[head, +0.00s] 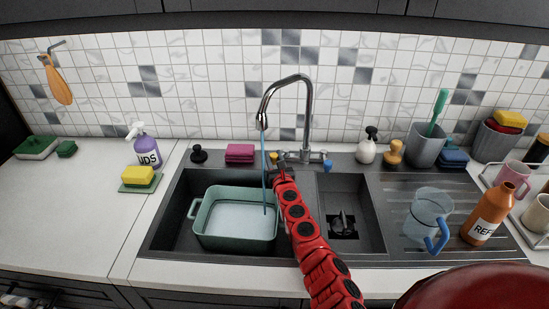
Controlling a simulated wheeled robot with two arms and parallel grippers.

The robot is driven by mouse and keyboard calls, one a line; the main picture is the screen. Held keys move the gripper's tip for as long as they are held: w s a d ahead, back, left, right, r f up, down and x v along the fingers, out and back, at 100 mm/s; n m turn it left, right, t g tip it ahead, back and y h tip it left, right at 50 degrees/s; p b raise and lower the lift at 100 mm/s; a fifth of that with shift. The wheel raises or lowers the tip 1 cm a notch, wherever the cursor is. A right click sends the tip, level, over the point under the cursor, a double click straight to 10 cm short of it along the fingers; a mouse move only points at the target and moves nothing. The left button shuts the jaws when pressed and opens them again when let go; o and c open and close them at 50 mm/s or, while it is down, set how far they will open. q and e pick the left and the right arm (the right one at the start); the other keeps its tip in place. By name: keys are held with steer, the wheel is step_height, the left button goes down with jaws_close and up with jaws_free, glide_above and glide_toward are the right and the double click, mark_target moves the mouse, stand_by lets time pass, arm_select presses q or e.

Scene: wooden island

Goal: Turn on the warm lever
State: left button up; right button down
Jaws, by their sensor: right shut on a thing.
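The chrome faucet (307,110) stands behind the sink, with a lever on each side of its base. The warm lever (276,155) is on the left, mostly hidden by my right gripper (281,170). The cold lever (327,166), blue, is on the right and clear of the gripper. My right gripper is shut on the warm lever, its red arm reaching up across the sink. A thin blue stream of water (265,165) runs from the spout into a green basin (236,243). My left gripper is out of view.
The basin sits in the left bowl of the dark sink (168,225). A pink sponge stack (240,153) and a soap pump (367,147) stand behind it. A blue-handled jug (428,215) and an orange bottle (487,214) are on the drainboard. The left counter front is clear.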

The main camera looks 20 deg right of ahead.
steer(key=c, duration=0.5)
jaws_free()
steer(key=shift+w, duration=0.1)
steer(key=shift+s+a+p, duration=0.1)
steer(key=shift+s+p, duration=0.2)
steer(key=shift+s, duration=0.2)
steer(key=p+v, duration=0.1)
steer(key=v, duration=1.5)
steer(key=shift+s+a+p, duration=0.1)
steer(key=shift+s+p, duration=0.15)
steer(key=shift+p, duration=0.15)
